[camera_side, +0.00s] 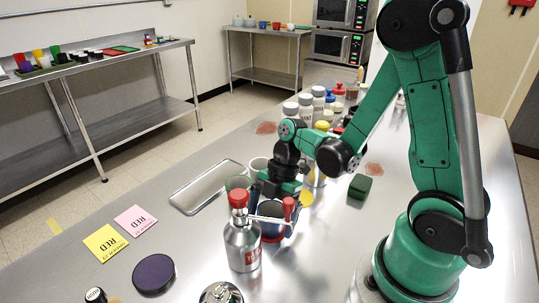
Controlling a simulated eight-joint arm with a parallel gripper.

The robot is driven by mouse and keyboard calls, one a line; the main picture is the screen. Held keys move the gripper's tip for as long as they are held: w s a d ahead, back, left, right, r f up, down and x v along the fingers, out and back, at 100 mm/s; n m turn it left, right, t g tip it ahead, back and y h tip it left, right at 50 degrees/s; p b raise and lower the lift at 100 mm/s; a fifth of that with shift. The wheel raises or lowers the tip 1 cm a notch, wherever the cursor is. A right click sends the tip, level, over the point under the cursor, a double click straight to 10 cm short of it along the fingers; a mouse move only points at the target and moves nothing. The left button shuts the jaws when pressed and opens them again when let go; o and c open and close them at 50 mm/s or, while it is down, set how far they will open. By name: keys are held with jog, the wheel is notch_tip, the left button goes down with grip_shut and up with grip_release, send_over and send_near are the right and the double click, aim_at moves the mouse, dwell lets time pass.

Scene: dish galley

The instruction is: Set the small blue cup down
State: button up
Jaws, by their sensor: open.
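My green and black gripper (278,188) is low over the middle of the steel table, pointing down, with its jaws open. A blue cup-like thing (271,229), with red showing at it, stands just below my gripper. It is partly hidden behind the steel bottle with the red cap (242,248) and a red-tipped handle (288,208). I cannot tell whether it is the small blue cup, whether it rests fully on the table, or whether the jaws touch it.
A metal tray (177,197) lies left of my gripper. Yellow (105,243) and pink (135,220) cards and a dark round disc (153,273) lie front left. A green sponge (360,187) is to the right. Several bottles (305,104) crowd behind. The table is clear around the cards.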

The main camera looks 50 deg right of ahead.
jog(key=shift+r, duration=0.1)
jog(key=v, duration=1.2)
jog(key=a+m+t+h, duration=0.1)
jog(key=m+t, duration=0.1)
jog(key=m, duration=0.4)
jog(key=a+m+t+h, duration=0.2)
jog(key=m, duration=0.4)
jog(key=w+a+r+m+t+h, duration=0.1)
jog(key=a+m+t, duration=0.1)
jog(key=m, duration=0.4)
jog(key=shift+w+t, duration=0.1)
jog(key=shift+t, duration=0.5)
